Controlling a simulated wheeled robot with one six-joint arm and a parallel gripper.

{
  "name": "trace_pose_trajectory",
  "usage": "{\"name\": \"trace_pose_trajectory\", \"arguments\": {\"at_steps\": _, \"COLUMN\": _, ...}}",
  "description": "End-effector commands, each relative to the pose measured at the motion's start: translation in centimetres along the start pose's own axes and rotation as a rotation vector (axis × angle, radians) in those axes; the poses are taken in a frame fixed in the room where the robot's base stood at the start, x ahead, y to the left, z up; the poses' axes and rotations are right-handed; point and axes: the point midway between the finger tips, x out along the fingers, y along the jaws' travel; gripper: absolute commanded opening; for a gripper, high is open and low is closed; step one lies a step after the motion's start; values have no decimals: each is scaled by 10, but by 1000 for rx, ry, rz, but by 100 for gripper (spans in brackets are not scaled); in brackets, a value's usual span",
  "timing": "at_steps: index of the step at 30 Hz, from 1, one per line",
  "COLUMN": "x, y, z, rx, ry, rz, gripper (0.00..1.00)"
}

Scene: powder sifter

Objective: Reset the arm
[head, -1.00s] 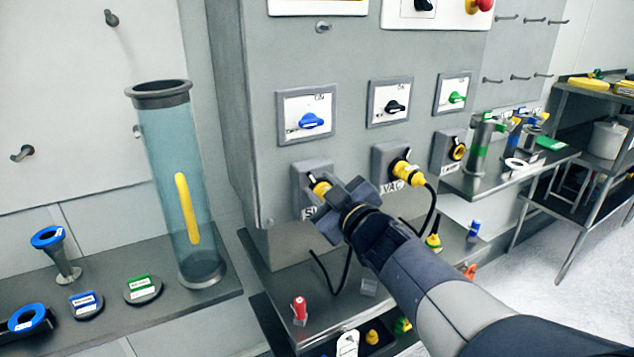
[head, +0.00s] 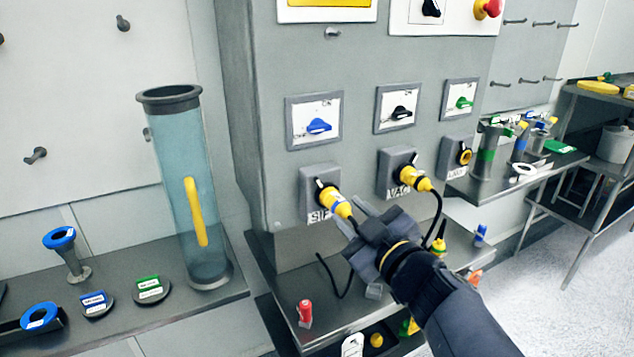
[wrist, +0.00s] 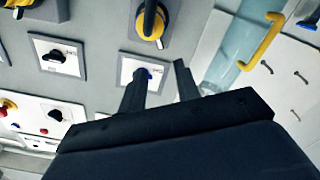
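My gripper (head: 357,217) is at the front of the grey cabinet, just right of and below the yellow plug (head: 336,203) in the left socket. Its two fingers stand apart with nothing between them, as the wrist view (wrist: 160,80) also shows. The left plug sits in its socket with a black cable hanging from it. It appears clear of the fingers and shows at the top of the wrist view (wrist: 150,22). A second yellow plug (head: 415,177) sits in the middle socket. The right socket (head: 465,155) has no cable.
Blue (head: 318,127), black and green switches sit above the sockets. A clear tube with a yellow handle (head: 195,212) stands on the left shelf beside several small parts. A red item (head: 304,312) stands on the ledge below. A steel side table with canisters (head: 486,150) is at the right.

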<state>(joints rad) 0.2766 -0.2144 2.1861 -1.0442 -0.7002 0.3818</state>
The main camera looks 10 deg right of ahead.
Motion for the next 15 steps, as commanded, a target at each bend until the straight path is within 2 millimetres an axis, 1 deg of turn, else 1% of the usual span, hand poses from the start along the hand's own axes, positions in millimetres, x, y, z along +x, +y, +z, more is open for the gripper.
{"name": "trace_pose_trajectory", "arguments": {"at_steps": 5, "x": 16, "y": -1, "z": 1, "rx": 1, "ry": 1, "rz": -4, "gripper": 31}}
{"name": "trace_pose_trajectory", "arguments": {"at_steps": 15, "x": 73, "y": -1, "z": 1, "rx": 0, "ry": 0, "rz": -3, "gripper": 31}}
